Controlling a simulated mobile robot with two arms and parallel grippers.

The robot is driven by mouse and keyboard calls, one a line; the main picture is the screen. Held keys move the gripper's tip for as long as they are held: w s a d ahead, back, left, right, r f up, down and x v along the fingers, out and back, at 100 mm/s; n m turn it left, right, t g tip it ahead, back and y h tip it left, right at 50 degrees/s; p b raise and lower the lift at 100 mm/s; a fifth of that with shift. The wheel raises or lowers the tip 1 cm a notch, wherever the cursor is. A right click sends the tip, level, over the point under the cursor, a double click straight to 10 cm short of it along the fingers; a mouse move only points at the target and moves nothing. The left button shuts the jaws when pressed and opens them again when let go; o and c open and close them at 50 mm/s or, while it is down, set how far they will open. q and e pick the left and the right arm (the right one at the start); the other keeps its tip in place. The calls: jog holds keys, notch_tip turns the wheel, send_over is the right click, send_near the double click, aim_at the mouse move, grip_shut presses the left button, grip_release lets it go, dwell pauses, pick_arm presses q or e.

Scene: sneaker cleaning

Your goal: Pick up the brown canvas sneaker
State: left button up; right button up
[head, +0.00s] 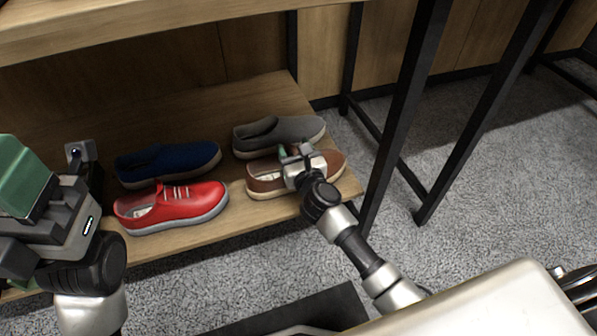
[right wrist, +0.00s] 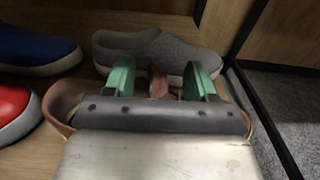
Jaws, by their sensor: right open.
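The brown canvas sneaker (head: 265,181) has a pale sole and sits on the lower wooden shelf, at the front right. It also shows in the right wrist view (right wrist: 62,100), largely hidden behind my gripper. My right gripper (head: 291,153) is open over the middle of the sneaker. In the right wrist view its two green fingers (right wrist: 160,84) stand apart, with a bit of brown between them. I cannot tell if they touch the shoe. My left gripper (head: 25,190) is at the left edge, away from the shoes, its fingers not clear.
A grey shoe (head: 280,134) stands just behind the brown one. A red sneaker (head: 172,205) and a blue shoe (head: 170,163) are to the left. An upper shelf board (head: 150,25) overhangs the back. A black metal post (head: 400,110) rises close on the right.

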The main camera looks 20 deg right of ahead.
jog(key=shift+c, duration=0.2)
grip_shut()
jog(key=shift+r, duration=0.2)
